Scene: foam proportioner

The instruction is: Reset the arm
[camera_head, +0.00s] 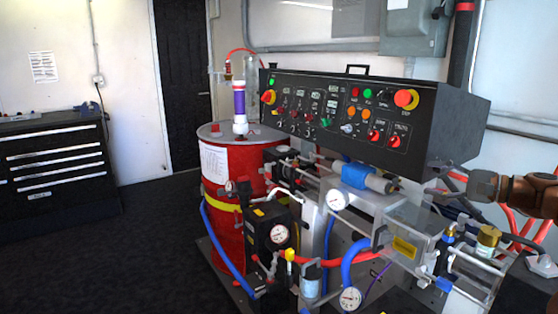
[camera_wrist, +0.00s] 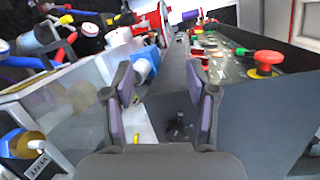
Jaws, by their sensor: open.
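My gripper (camera_wrist: 164,90) shows in the wrist view with its two dark fingers apart and nothing between them. In the camera_head view my arm comes in from the right edge, below the right end of the black control panel (camera_head: 345,115). The gripper there is partly lost among the machine's pipes and hoses. In the wrist view the panel (camera_wrist: 255,75) lies to the right of the fingers, with a red knob near its close end. I cannot tell whether the gripper touches anything.
A red drum (camera_head: 222,185) with a yellow band stands left of the machine. Gauges (camera_head: 278,234), blue hoses and red hoses crowd the area below the panel. A black tool cabinet (camera_head: 60,165) stands at the far left. The dark floor (camera_head: 150,250) between cabinet and drum is clear.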

